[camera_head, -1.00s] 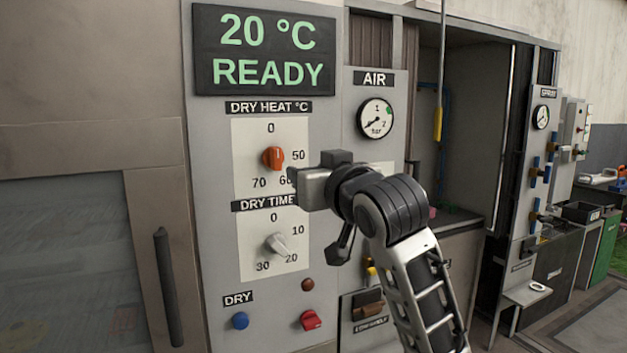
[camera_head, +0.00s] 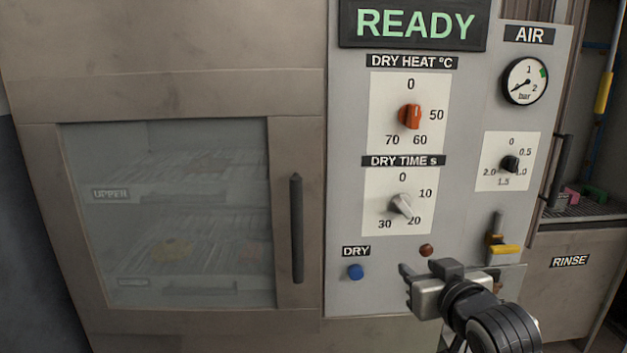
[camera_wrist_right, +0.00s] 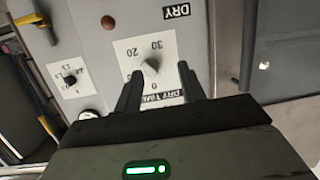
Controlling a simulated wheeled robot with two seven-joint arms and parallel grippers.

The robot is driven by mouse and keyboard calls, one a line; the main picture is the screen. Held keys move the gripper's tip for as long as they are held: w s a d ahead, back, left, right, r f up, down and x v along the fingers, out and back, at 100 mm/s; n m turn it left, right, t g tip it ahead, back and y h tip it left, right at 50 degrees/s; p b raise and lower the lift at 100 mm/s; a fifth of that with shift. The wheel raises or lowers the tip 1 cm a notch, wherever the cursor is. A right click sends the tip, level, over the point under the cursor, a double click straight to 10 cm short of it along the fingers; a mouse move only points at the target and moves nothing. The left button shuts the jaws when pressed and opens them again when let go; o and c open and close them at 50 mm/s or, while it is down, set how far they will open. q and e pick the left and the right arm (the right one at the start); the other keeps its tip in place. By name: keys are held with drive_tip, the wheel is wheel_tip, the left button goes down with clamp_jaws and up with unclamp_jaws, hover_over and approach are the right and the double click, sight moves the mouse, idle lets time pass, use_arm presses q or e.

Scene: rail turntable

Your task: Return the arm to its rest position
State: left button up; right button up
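My right arm and gripper (camera_head: 407,288) show at the lower right of the head view, in front of the lower part of the grey control panel (camera_head: 345,220). The gripper's two dark fingers also show in the right wrist view (camera_wrist_right: 159,70), spread apart with nothing between them. The white dry time knob (camera_head: 401,206) shows beyond them, apart from the fingers. My left gripper is not in view.
A drying cabinet with a dark vertical handle (camera_head: 297,228) stands left of the panel, its glass door (camera_head: 170,215) closed. The orange heat knob (camera_head: 410,116), blue button (camera_head: 355,272) and yellow lever (camera_head: 503,249) stick out from the panels. The display reads READY.

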drive_tip(key=s+a+f+g, duration=0.1)
drive_tip(key=s+f, duration=0.4)
drive_tip(key=f, duration=0.4)
drive_tip(key=s+a+f+g, duration=0.1)
drive_tip(key=s+f, duration=0.5)
drive_tip(key=f, duration=0.3)
drive_tip(key=s+a+f+g+y, duration=0.1)
drive_tip(key=s+a+f+g, duration=0.1)
drive_tip(key=s+f, duration=0.9)
drive_tip(key=s, duration=0.3)
drive_tip(key=shift+n+g, duration=0.3)
drive_tip(key=shift+n, duration=0.1)
drive_tip(key=shift+d, duration=0.1)
